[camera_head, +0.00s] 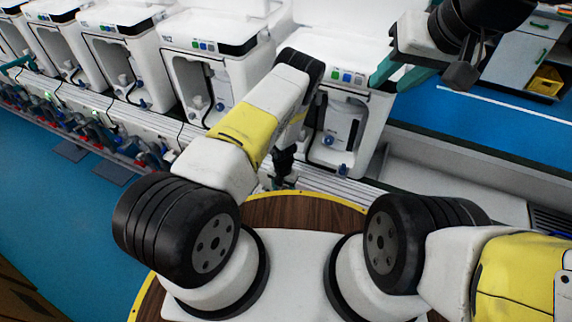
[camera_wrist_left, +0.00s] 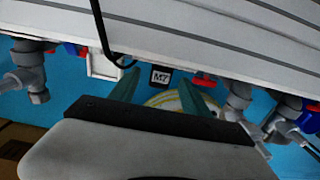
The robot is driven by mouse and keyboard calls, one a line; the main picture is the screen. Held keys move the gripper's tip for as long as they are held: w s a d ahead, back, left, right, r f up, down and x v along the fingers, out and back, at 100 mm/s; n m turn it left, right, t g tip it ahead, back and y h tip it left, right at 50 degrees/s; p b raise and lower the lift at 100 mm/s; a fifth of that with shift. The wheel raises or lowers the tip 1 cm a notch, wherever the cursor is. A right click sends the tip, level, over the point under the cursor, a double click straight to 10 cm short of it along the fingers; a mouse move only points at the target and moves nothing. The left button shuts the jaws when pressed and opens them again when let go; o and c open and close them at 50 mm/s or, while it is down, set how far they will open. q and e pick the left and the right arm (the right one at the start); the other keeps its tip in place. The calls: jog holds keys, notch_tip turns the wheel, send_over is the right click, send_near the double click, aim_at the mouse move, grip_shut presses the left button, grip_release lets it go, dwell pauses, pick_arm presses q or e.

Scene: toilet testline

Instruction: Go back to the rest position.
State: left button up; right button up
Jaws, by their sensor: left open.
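My right gripper (camera_head: 400,75) is at the upper right of the head view. Its two teal fingers are spread apart in front of a white test unit (camera_head: 368,49), with nothing seen between them. My left arm reaches forward over the rail in the head view, and its gripper is mostly hidden behind its own links. In the left wrist view my left gripper (camera_wrist_left: 160,78) has its teal fingers apart. A black M7 label (camera_wrist_left: 161,77) shows between the fingertips, beyond them. I see nothing held.
Several white test units (camera_head: 207,60) stand in a row along a grey rail. Grey pipe fittings (camera_wrist_left: 30,75) and red and blue valves hang below the rail close to my left gripper. A cabinet (camera_head: 522,62) with a yellow bin stands at the far right. Blue floor is open at left.

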pick_arm(q)
notch_tip(320, 180, up, 5)
jog(key=w+d+r+m+t+h, duration=0.15)
jog(key=r+m, duration=0.35)
jog(key=r, duration=1)
jog(key=w+d+r+m+h, duration=0.25)
jog(key=r+m, duration=0.25)
jog(key=r, duration=0.9)
jog(key=s+a+r+m+t, duration=0.15)
jog(key=r+m, duration=0.25)
jog(key=r, duration=0.4)
jog(key=s+a+r+m, duration=0.1)
jog(key=s+r+m, duration=0.2)
jog(key=r, duration=0.6)
jog(key=s+a+r+m+t+y, duration=0.1)
jog(key=s+a+r+m, duration=0.3)
jog(key=s+r+m, duration=0.3)
jog(key=s+a+r+m+t, duration=0.2)
jog(key=s+a+r+m, duration=0.3)
jog(key=s, duration=0.9)
notch_tip(320, 180, up, 3)
jog(key=m, duration=0.3)
jog(key=shift+s+f+m+y, duration=0.15)
jog(key=shift+s+m+y, duration=0.15)
jog(key=shift+s+y, duration=0.1)
